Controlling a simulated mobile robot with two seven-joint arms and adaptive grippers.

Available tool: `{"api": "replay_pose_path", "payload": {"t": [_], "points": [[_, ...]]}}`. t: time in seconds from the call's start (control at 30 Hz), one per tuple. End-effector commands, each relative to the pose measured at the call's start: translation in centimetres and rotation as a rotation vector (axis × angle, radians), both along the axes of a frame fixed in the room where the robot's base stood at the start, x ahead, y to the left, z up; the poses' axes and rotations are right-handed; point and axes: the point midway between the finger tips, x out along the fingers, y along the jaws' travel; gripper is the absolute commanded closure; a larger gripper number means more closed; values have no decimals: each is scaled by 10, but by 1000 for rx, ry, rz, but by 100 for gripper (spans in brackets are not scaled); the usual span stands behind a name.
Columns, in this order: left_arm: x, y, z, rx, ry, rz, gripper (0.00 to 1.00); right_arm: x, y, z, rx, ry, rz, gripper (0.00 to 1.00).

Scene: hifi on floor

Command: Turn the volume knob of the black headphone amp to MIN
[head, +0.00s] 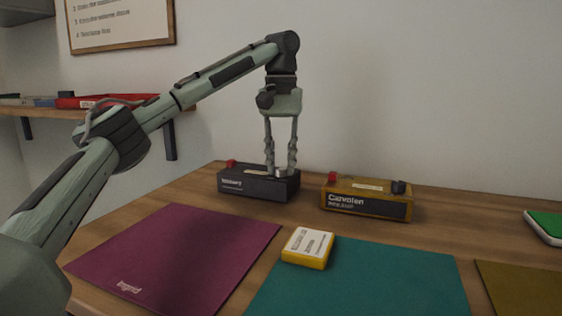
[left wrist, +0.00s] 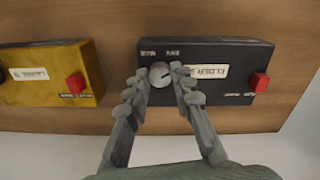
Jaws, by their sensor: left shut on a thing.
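The black headphone amp (head: 256,189) stands at the back of the wooden desk. Its silver round knob (head: 280,171) is on top at the right end. In the left wrist view the black amp (left wrist: 205,105) shows upside down, with the knob (left wrist: 160,72) at its left end and a dark pointer mark on it. Small white print is beside the knob; I cannot read which side is MIN. My left gripper (head: 281,169) points straight down from above, its fingertips shut on the knob's sides. My right gripper is not in view.
The black amp has a red button (left wrist: 259,82) at its other end. A yellow amp (head: 345,193) stands just to its right. A yellow box (head: 307,248) lies in front, by a teal mat (head: 370,283) and a purple mat (head: 180,255). A shelf (head: 40,110) is at left.

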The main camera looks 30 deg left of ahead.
Motion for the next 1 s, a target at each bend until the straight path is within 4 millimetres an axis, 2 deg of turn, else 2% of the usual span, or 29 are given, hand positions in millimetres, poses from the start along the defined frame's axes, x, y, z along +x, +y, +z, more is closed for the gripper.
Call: {"api": "replay_pose_path", "payload": {"t": [0.57,0.6,0.73,0.77,1.0], "points": [[0,0,1,0,-1,35,100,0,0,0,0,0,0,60],[0,0,1,0,-1,35,75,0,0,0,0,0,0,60],[0,0,0,0,-1,34,58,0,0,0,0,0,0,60],[0,0,0,0,-1,34,56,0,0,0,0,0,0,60],[0,0,0,0,0,33,56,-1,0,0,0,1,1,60]]}}
